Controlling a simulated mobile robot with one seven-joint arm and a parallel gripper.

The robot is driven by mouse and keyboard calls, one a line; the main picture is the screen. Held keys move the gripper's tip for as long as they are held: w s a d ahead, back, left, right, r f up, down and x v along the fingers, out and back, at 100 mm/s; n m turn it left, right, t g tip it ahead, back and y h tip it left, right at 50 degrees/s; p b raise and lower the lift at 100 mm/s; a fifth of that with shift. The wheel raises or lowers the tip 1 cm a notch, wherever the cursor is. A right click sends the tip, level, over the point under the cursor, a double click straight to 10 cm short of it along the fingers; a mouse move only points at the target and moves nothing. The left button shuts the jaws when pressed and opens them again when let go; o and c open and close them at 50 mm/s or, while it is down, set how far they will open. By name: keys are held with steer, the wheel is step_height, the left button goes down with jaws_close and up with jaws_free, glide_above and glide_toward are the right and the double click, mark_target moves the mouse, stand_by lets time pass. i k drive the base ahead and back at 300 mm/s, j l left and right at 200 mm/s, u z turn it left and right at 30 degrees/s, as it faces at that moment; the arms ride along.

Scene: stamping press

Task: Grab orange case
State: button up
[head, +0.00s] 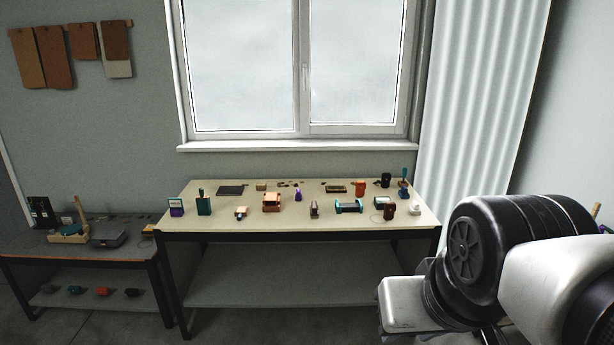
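An orange-red upright case-like object (360,188) stands towards the back right of the light-topped table (330,226). A wider orange-brown item (272,202) sits left of the middle of the same table. From this distance I cannot tell for certain which of the two is the orange case. My arm shows large at the lower right, in front of and to the right of the table. No gripper fingers show in this view.
Around them are a black item (386,180), a teal-ended roller (348,207), a dark red item (389,211) and a green block (204,204). A lower dark table (130,254) stands at left. The table's lower shelf (290,277) looks empty. A window is behind.

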mark_target(361, 185)
steer(key=i+z, duration=0.2)
steer(key=i, duration=0.55)
steer(key=i+j+z, duration=0.1)
steer(key=i+z, duration=0.15)
steer(key=i, duration=0.5)
steer(key=i+l+u, duration=0.15)
steer(key=i+l, duration=0.15)
steer(key=i, duration=0.3)
steer(key=i+l+u, duration=0.15)
steer(key=i+l, duration=0.2)
steer(key=i, duration=0.2)
steer(key=i+j+u, duration=0.15)
steer(key=i, duration=0.2)
